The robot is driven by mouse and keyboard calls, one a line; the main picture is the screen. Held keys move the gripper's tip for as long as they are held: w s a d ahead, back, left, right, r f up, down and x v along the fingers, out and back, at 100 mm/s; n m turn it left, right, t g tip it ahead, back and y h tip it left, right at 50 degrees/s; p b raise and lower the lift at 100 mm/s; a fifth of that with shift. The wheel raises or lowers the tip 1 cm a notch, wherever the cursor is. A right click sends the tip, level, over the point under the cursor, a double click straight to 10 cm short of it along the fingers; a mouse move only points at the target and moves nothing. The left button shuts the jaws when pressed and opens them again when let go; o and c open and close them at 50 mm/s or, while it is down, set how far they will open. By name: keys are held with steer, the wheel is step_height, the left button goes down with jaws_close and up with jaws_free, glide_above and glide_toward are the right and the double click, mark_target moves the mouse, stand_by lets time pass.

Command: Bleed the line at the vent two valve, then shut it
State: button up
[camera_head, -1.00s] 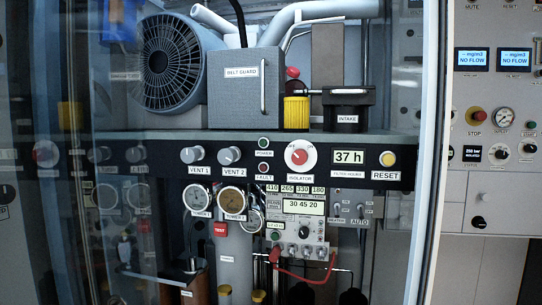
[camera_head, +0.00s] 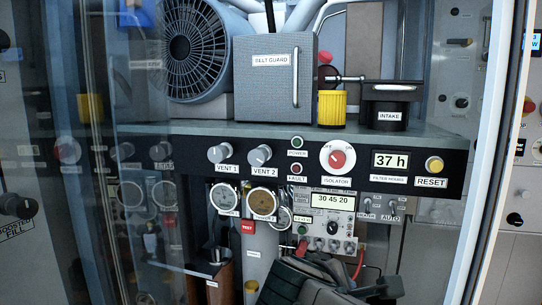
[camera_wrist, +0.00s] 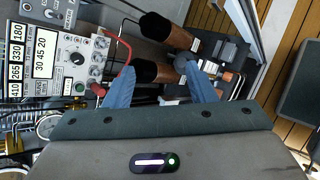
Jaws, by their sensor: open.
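The vent two valve (camera_head: 261,155) is a grey knob on the black strip, right of the matching vent 1 knob (camera_head: 220,153). Its label VENT 2 is just below it. The valve does not show in the wrist view.
A red isolator knob (camera_head: 338,156) and yellow reset button (camera_head: 434,165) sit further right on the strip. A red cable (camera_wrist: 128,50) loops from the meter box (camera_wrist: 62,58). Glass covers the left side; a pale frame (camera_head: 482,170) bounds the right.

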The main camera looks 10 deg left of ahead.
steer(key=a+r+n+t+y+p, duration=0.2)
steer(key=a+r+n+t, duration=0.4)
steer(key=a+r, duration=0.45)
steer(key=n+t+y+p, duration=0.1)
steer(key=n+t+y, duration=0.2)
steer(key=n, duration=0.4)
glide_toward(256, 159)
steer(key=w+p, duration=0.1)
steer(key=w, duration=0.8)
steer(key=shift+w+p, duration=0.25)
steer(key=shift+p, duration=0.15)
steer(key=c, duration=1)
